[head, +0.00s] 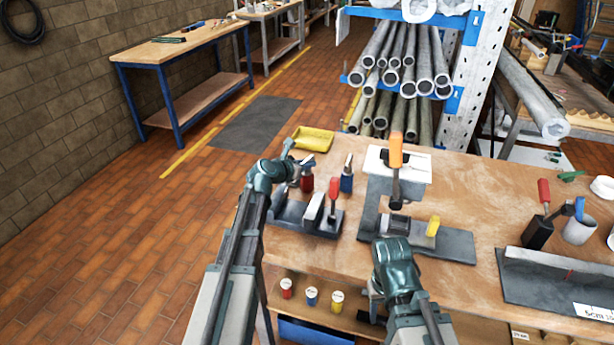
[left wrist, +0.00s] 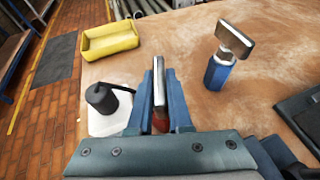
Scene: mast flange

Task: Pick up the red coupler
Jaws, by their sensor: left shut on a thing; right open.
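The red coupler (head: 307,183) has a red body and a thin metal top. It is at the left end of the workbench, below my left gripper (head: 305,166). In the left wrist view my left gripper (left wrist: 160,105) is shut on the red coupler (left wrist: 159,122), with its metal plate upright between the blue fingers. Most of its body is hidden there, and I cannot tell whether its base touches the bench. My right gripper (head: 396,222) is open, over the grey plate; its fingertips are hard to make out.
A blue coupler (head: 347,174) stands right of the red one, also in the left wrist view (left wrist: 219,72). A yellow tray (head: 313,139) lies behind.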

